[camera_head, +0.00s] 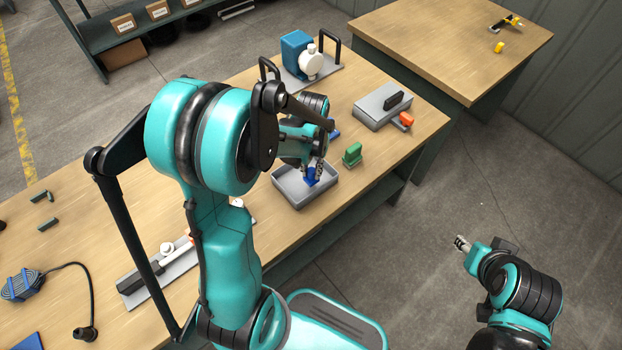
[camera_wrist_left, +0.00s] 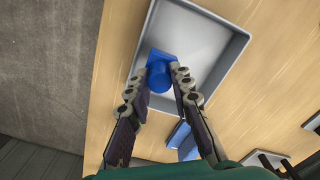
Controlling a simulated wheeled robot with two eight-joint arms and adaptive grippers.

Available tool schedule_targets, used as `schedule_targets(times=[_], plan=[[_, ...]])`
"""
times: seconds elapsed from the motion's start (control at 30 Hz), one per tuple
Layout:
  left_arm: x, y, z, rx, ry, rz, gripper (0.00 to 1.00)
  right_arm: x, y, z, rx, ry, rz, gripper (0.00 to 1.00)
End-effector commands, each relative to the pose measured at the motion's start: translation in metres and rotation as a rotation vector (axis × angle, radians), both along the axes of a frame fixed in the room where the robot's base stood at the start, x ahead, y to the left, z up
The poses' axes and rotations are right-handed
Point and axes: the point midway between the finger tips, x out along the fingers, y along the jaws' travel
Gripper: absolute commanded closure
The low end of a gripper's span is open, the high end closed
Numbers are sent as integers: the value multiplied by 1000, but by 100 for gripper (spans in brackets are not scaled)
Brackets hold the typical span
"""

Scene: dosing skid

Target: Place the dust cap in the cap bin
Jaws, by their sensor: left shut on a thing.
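The blue dust cap (camera_head: 311,178) is between the fingertips of my left gripper (camera_head: 314,170). In the left wrist view the dust cap (camera_wrist_left: 160,70) has a square plate and a round boss, and my left gripper (camera_wrist_left: 159,86) is shut on it. The grey open tray that looks like the cap bin (camera_head: 294,203) stands on the bench; the cap is over its inside. In the left wrist view the bin (camera_wrist_left: 236,50) lies beyond the fingertips. Whether the cap touches its floor is unclear. My right gripper (camera_head: 461,243) is away from the bench, over the floor, with nothing visible in it.
A green block (camera_head: 352,154) stands right of the bin. A grey fixture (camera_head: 380,106) with a black handle and orange part lies behind it. A blue and white pump (camera_head: 302,54) stands at the back. Another blue piece (camera_wrist_left: 180,135) is just outside the bin.

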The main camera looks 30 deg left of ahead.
Motion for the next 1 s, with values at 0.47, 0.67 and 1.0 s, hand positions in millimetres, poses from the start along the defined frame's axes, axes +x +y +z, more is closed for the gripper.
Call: schedule_targets(times=[0.47,0.67,1.0], plan=[[2,3,-43,0,0,0,99,0,0,-22,0,0,0,60],[1,3,-42,0,0,0,99,0,0,-22,0,0,0,60],[1,3,-44,0,0,0,70,0,0,-24,0,0,0,60]])
